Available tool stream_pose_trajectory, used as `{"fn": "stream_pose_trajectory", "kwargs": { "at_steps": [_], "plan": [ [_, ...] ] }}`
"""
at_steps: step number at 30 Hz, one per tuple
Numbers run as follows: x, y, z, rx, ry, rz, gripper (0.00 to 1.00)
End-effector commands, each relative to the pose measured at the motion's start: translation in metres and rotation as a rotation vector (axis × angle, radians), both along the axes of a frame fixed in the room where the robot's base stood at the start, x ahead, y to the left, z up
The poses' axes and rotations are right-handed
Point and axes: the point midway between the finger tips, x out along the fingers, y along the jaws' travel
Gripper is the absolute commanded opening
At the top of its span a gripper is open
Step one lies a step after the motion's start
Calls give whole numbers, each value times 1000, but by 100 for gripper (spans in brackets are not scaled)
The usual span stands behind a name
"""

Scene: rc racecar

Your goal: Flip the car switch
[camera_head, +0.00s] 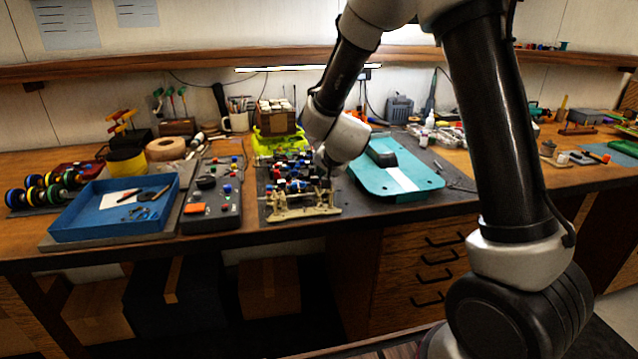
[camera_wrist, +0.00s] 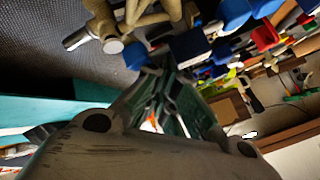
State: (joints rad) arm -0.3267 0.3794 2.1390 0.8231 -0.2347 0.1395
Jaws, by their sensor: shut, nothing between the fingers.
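The car chassis (camera_head: 300,207) sits on a dark mat on the workbench in the head view, with tan suspension parts at its front and many red, blue and black parts on top. My gripper (camera_head: 326,170) is at the chassis's right side, partly hidden by my wrist. In the wrist view, my gripper (camera_wrist: 165,68) is shut and empty, its tips close to a blue part (camera_wrist: 136,56) and tan suspension parts (camera_wrist: 112,45) of the chassis. I cannot tell whether the tips touch anything. I cannot pick out the switch among the small parts.
A teal car body shell (camera_head: 408,183) lies just right of the chassis. A dark control box (camera_head: 212,213) and a blue tray (camera_head: 110,222) with tools stand to the left. Dark mat is bare in front of the shell.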

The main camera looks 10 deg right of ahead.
Motion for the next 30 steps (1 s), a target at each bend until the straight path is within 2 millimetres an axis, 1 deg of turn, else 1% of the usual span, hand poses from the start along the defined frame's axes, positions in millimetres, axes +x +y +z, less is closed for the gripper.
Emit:
{"fn": "stream_pose_trajectory", "kwargs": {
  "at_steps": [5,12,23,26,29,30],
  "plan": [
    [0,-1,2,0,-1,-2,0],
    [1,-1,13,0,-2,-3,0],
    [0,0,15,0,-1,1,0],
    [-4,-1,24,5,-3,22,0],
    [-17,-6,51,10,-4,87,0],
    [-27,-9,66,10,-1,129,0]
  ]
}}
